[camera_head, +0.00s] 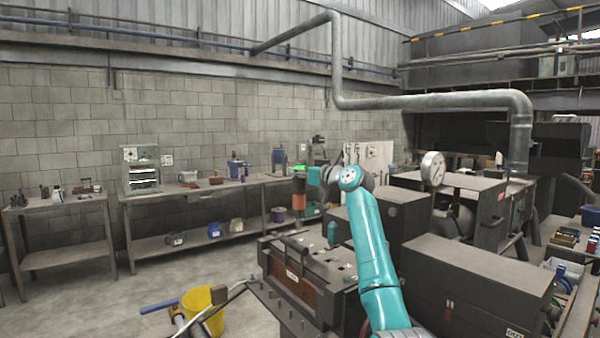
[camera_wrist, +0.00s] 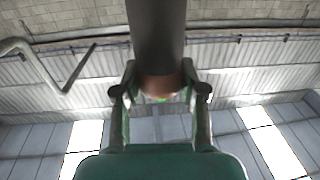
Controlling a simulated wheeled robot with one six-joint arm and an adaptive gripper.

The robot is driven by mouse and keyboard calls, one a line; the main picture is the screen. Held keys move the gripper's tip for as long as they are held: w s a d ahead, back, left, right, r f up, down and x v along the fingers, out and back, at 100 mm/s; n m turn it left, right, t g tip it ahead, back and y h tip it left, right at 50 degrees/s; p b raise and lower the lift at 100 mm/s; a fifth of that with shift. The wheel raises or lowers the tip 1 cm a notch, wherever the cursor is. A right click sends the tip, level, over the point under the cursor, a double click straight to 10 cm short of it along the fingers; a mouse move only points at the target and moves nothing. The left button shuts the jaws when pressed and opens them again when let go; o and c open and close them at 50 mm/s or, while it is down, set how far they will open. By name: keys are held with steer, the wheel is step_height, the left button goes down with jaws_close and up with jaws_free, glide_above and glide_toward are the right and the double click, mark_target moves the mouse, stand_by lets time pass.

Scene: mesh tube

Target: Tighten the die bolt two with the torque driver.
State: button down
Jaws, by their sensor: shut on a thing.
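My gripper (camera_head: 303,176) is raised above and behind the die block at the end of the teal arm. In the wrist view my gripper (camera_wrist: 160,92) is shut on the torque driver (camera_wrist: 158,35), a dark cylinder with a copper-coloured band and a green spot at its end. In the head view the torque driver (camera_head: 299,196) hangs upright, its green end up. Which spot is die bolt two cannot be told. The driver's lower tip is not clear.
A small teal piece (camera_head: 332,234) stands over the block's top. Dark machine housings (camera_head: 478,275) and a round gauge (camera_head: 432,169) stand to the right. A yellow bucket (camera_head: 204,310) is at front left. Benches (camera_head: 190,190) line the wall; the floor between is clear.

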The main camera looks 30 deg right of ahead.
steer(key=shift+f, duration=0.75)
stand_by(1.8)
steer(key=shift+r, duration=0.1)
